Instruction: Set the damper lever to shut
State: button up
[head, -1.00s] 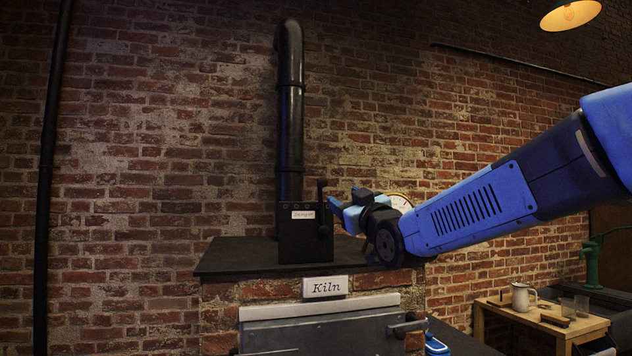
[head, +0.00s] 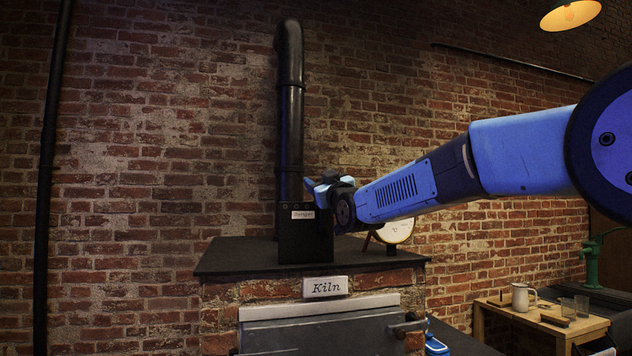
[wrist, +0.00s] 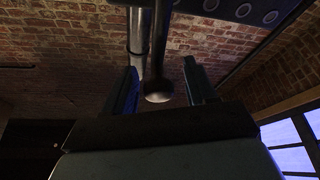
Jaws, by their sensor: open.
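The black damper box (head: 300,240) stands on the kiln top, with a small white label (head: 303,214) on its front and a black flue pipe (head: 291,110) rising from it. My gripper (head: 318,188) is at the box's upper right corner and hides the damper lever in the head view. In the wrist view, the dark lever (wrist: 160,50) with its round knob (wrist: 158,97) lies between the two fingers of my open gripper (wrist: 162,88). Gaps show on both sides of the knob; it looks ungripped. The lever's exact angle is hidden now.
The kiln top (head: 225,262) is a dark slab, bare left of the box. A round dial (head: 396,230) stands behind my arm at the right. A Kiln sign (head: 326,287) is below. A wooden table (head: 540,318) with a mug (head: 522,297) is at lower right.

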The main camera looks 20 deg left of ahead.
jog(key=shift+w+a+r, duration=0.2)
jog(key=shift+w+a, duration=0.1)
jog(key=shift+w, duration=0.05)
grip_shut()
dwell(0.4)
